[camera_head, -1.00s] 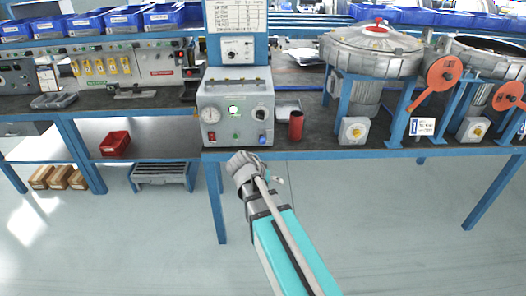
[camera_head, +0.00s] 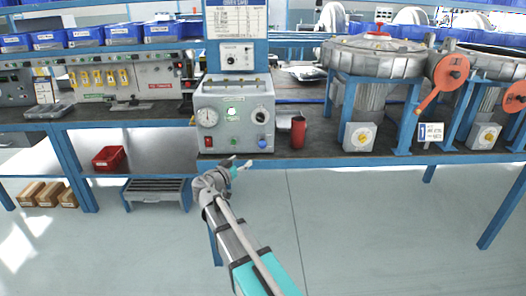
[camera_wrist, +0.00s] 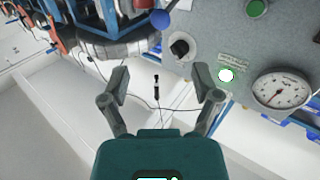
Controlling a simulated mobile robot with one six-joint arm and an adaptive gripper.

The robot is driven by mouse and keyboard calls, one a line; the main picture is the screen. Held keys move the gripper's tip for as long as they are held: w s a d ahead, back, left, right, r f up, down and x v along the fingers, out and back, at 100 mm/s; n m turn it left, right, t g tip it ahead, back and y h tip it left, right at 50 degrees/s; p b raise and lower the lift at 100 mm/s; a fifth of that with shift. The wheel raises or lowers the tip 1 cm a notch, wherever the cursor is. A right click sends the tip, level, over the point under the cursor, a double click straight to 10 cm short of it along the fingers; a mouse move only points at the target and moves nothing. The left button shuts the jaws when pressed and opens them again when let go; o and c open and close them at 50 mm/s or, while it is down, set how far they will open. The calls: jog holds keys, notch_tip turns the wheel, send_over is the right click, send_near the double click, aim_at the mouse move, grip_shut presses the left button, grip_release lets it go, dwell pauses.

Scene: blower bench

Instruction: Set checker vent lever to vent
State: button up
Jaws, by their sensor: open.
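I cannot tell which control is the vent lever. My gripper (camera_head: 238,166) is open and empty, just below and in front of the checker. In the wrist view its fingers (camera_wrist: 160,84) are spread apart, and a small black upright piece (camera_wrist: 156,88) shows between them, touching neither.
A red cup (camera_head: 298,132) stands right of the checker. Blower units (camera_head: 376,57) with orange discs (camera_head: 451,68) stand farther right. The blue bench edge (camera_head: 330,162) runs below the checker. A red bin (camera_head: 109,158) is on the lower shelf at left. Floor in front is clear.

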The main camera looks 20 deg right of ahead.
aim_at(260, 147)
dwell(0.4)
jog(key=x, duration=1.3)
jog(key=shift+w+d, duration=0.25)
jog(key=shift+d, duration=0.05)
grip_shut()
